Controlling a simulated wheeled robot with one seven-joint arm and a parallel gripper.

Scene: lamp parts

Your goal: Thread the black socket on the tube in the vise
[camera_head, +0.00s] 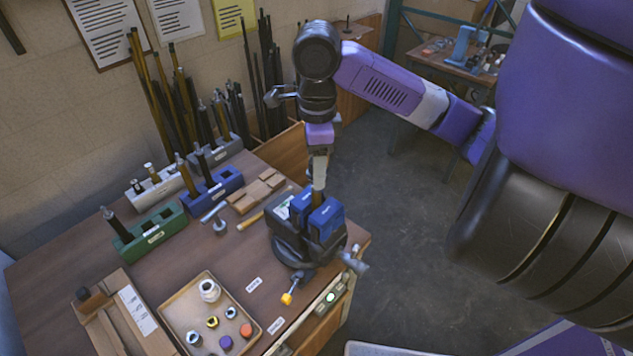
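The vise (290,249) has blue jaws and stands at the right front corner of the wooden workbench. A narrow brownish tube (318,197) shows upright between the jaws; most of it is hidden. My gripper (318,180) points straight down directly over the vise, at the tube's top. Its fingers are too small to tell whether they are open or shut, or whether they touch the tube. I cannot make out a black socket at the gripper; it may be hidden there.
A tray (167,312) with several small coloured parts sits at the front of the bench. Green (154,237) and blue (215,190) racks with rods stand at the left. A hammer-like tool (220,227) lies left of the vise.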

